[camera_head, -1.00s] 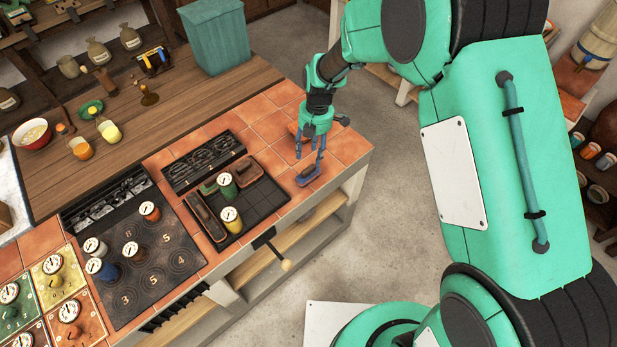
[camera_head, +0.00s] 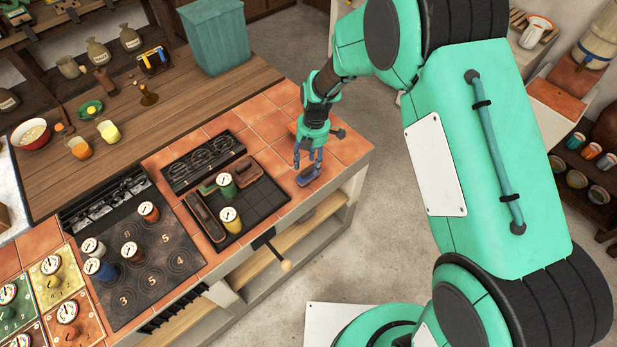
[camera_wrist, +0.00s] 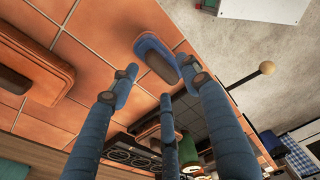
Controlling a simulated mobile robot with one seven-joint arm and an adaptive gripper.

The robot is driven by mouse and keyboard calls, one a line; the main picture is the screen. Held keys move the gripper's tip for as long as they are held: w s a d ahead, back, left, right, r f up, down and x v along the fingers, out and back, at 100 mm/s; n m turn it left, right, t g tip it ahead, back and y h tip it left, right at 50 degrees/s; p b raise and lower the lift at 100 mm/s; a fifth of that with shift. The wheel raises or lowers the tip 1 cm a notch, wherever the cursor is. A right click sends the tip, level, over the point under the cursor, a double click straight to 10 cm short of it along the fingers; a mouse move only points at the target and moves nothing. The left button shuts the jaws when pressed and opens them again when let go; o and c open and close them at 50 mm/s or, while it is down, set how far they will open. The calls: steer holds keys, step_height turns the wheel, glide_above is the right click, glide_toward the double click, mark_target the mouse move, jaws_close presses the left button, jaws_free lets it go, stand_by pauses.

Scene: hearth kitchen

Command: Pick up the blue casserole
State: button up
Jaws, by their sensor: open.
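The blue casserole (camera_head: 306,177) is a small oblong piece on the terracotta tiles near the counter's right front corner. In the wrist view, the blue casserole (camera_wrist: 157,57) lies just beyond my fingertips, with a brownish top inside a blue rim. My gripper (camera_head: 308,160) points down above it, its blue fingers spread. In the wrist view, my gripper (camera_wrist: 160,80) is open and empty, with fingertips on either side of the casserole's near end. I cannot tell whether any finger touches it.
A reddish-brown block-like piece (camera_wrist: 38,70) lies on the tiles to the left in the wrist view. A dark tray (camera_head: 262,214) with jars and similar pieces stands left of my gripper. A knobbed lever (camera_head: 285,264) sticks out from the counter front. The counter edge is close.

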steer(key=shift+s+a+f, duration=0.1)
steer(key=shift+f, duration=1)
jaws_close()
